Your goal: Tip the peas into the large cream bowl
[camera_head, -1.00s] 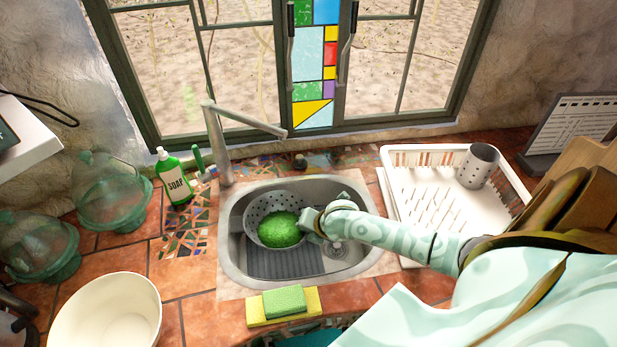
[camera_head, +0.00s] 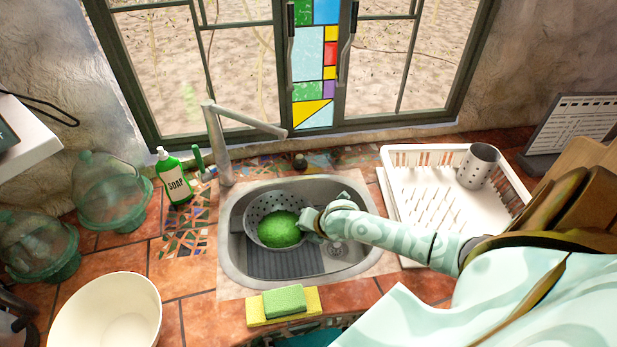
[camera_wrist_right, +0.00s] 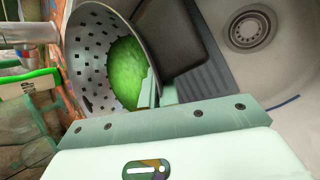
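A grey metal colander (camera_head: 259,206) with square holes holds a heap of green peas (camera_head: 279,230). It is over the left part of the sink; I cannot tell whether it touches the bottom. My right gripper (camera_head: 308,222) is at the colander's right rim. In the right wrist view the fingers (camera_wrist_right: 160,94) sit close together on the rim of the colander (camera_wrist_right: 92,55), with the peas (camera_wrist_right: 128,72) just beyond. The large cream bowl (camera_head: 68,318) stands on the counter at the lower left and looks empty. My left gripper is not in view.
The sink (camera_head: 233,264) has a faucet (camera_head: 216,145) behind it. Green soap (camera_head: 176,184) stands to its left and sponges (camera_head: 284,303) lie at its front edge. Glass jars (camera_head: 112,197) stand behind the bowl. A white dish rack (camera_head: 398,218) is at the right. Tiles between sink and bowl are clear.

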